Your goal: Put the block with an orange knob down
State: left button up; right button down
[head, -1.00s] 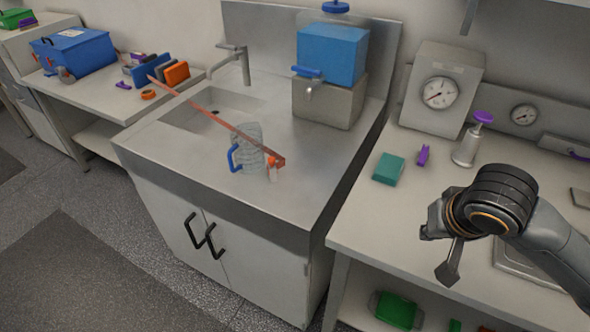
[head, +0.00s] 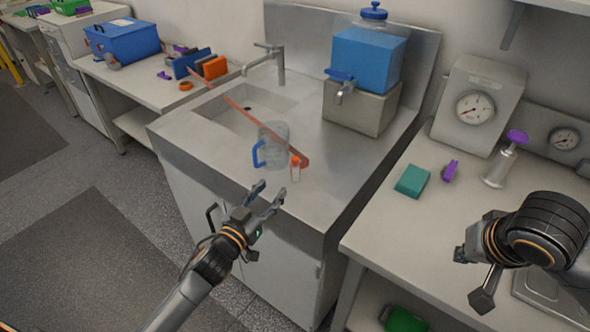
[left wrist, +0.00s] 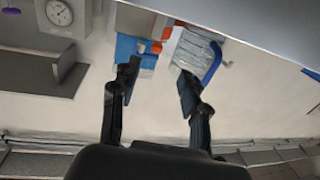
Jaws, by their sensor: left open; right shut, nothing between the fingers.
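The small pale block with an orange knob (head: 295,169) stands upright on the steel sink counter (head: 335,190), beside a clear jug (head: 273,145) with a blue handle. My left gripper (head: 268,193) is open and empty, in front of the counter edge and short of the block and jug. In the left wrist view, the jug (left wrist: 188,50) lies beyond the open fingers (left wrist: 157,80), with orange parts beside it; I cannot tell which is the knob. My right gripper (head: 474,274) is shut and empty above the right bench.
A long red bar (head: 250,116) crosses the sink and ends near the block. A blue water tank (head: 367,58) on a grey base stands behind. The right bench (head: 400,225) holds a teal block (head: 412,181), a purple clip (head: 450,171) and a gauge box (head: 478,105).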

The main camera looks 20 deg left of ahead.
aim_at(293, 163)
pick_arm(q)
jog(key=w, duration=0.3)
jog(key=w+d+p, duration=0.1)
jog(key=w, duration=0.2)
jog(key=shift+d, duration=0.15)
jog(key=w, duration=0.3)
jog(key=w+d+p, duration=0.1)
jog(key=shift+w+d+r, duration=0.1)
jog(key=shift+w+r, duration=0.15)
jog(key=shift+w, duration=0.15)
jog(key=shift+w+f, duration=0.1)
jog(key=shift+w, duration=0.15)
jog(key=shift+s, duration=0.1)
jog(key=shift+c, duration=0.7)
grip_shut()
